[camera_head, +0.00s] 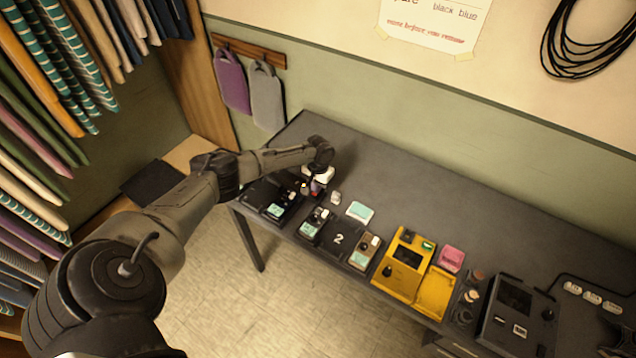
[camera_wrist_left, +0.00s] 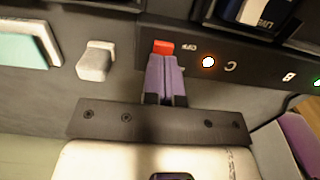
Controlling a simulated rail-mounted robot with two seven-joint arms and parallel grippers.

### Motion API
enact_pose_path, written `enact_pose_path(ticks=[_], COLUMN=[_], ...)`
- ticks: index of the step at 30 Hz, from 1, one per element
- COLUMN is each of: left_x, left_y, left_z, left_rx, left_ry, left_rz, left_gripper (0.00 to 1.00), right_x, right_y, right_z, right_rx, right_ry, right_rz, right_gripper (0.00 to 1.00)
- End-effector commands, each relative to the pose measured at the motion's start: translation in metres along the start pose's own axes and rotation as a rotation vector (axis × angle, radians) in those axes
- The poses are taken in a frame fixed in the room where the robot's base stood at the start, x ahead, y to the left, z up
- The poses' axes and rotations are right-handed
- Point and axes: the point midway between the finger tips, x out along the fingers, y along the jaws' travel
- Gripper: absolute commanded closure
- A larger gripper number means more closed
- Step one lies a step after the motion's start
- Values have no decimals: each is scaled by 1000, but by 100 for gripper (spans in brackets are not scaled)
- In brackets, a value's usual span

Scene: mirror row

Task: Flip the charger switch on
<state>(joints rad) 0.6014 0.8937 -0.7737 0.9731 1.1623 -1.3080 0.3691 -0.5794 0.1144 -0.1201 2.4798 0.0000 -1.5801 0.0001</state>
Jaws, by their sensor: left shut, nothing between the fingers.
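The charger (camera_wrist_left: 230,62) is a dark strip with lettered bays marked C and B. It carries a red switch (camera_wrist_left: 163,46) with the word OFF beside it. A light by C glows orange; one by B shows green at the edge. My left gripper (camera_wrist_left: 165,62) is shut and empty, its purple fingertips right at the red switch; I cannot tell whether they touch it. In the head view my left gripper (camera_head: 317,186) is over the far left of the dark table (camera_head: 480,215), partly hiding the charger (camera_head: 262,192). My right gripper is out of view.
A small pale block (camera_wrist_left: 96,60) stands close beside the fingers, with a teal-topped item (camera_head: 360,212) near it. Handheld devices, a yellow case (camera_head: 402,265), a pink item (camera_head: 451,258) and a dark box (camera_head: 515,318) line the front. The table's back strip is clear.

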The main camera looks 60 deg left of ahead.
Motion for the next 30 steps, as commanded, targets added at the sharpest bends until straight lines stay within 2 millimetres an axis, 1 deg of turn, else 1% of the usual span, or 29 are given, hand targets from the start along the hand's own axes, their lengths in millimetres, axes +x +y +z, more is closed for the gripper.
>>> enact_pose_path(ticks=[1, 2, 5, 7, 11, 15, 16, 17, 18, 24, 30], left_x=[8, 7, 3, -4, -25, -52, -52, -58, -66, -104, -130], left_y=[0, 0, 0, -1, -2, -4, -4, -4, -4, -4, -4], left_z=[5, 5, 5, 5, 2, -2, -3, -3, -3, -4, -4], left_rx=[3, 2, 2, 1, -2, -4, -3, -2, -1, -3, -3], left_ry=[-17, -17, -16, -15, -9, 0, 3, 3, 4, 6, 5], left_rz=[-6, -6, -6, -5, -3, -2, -1, -2, -2, 0, 0], left_gripper=[100, 100, 100, 100, 100, 100, 100, 100, 100, 100, 100], right_x=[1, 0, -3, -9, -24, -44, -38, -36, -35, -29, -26], right_y=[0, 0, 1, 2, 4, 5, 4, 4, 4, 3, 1], right_z=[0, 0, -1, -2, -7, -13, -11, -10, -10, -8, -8], right_rx=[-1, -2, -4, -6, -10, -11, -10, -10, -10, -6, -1], right_ry=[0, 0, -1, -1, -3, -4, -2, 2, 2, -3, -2], right_rz=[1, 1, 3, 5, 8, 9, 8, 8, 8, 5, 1], right_gripper=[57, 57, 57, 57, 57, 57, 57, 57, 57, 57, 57])
